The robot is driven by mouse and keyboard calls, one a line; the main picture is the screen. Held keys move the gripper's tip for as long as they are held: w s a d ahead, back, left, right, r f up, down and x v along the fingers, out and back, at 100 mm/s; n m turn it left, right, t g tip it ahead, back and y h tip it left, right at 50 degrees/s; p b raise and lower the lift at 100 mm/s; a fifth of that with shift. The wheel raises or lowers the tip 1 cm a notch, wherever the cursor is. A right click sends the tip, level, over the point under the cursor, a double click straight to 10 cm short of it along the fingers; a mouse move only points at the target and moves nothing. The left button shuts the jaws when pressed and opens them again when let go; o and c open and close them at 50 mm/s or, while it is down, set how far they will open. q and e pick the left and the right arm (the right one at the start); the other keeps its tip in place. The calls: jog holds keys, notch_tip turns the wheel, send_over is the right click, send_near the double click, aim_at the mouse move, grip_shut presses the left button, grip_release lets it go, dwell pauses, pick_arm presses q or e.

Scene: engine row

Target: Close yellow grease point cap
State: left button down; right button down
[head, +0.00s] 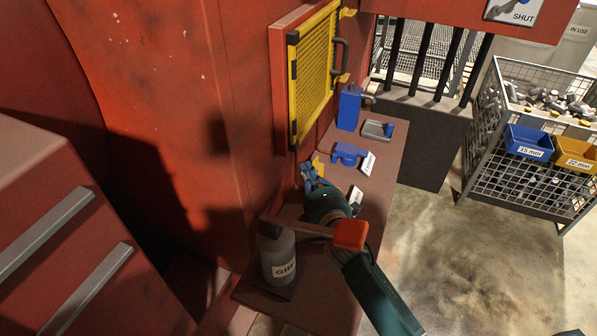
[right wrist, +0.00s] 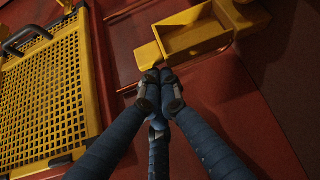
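The yellow grease point cap (right wrist: 194,38) shows in the right wrist view as a shallow square yellow tray-like piece on the red wall. A smaller yellow block (right wrist: 149,56) adjoins its lower left. In the head view only a small yellow part (head: 318,163) shows beside my gripper. My right gripper (right wrist: 160,78) has its blue fingers drawn together, with nothing visible between them. Its fingertips are just below the yellow block; I cannot tell whether they touch. It also shows in the head view (head: 308,174), close to the red wall. My left gripper is out of view.
A yellow mesh guard (head: 314,73) with a dark handle is on the wall above. The narrow red-brown shelf (head: 384,165) holds a grey grease bottle (head: 278,250), a blue bottle (head: 349,107) and a blue holder (head: 349,153). A wire basket (head: 500,165) stands at right. Open floor lies between.

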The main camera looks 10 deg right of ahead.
aim_at(317, 164)
jog(key=shift+s+d+p, duration=0.35)
jog(key=shift+s+d, duration=0.25)
jog(key=shift+d, duration=0.3)
jog(key=shift+s+d+p, duration=0.35)
jog(key=shift+s+d, duration=0.25)
jog(key=shift+d, duration=0.3)
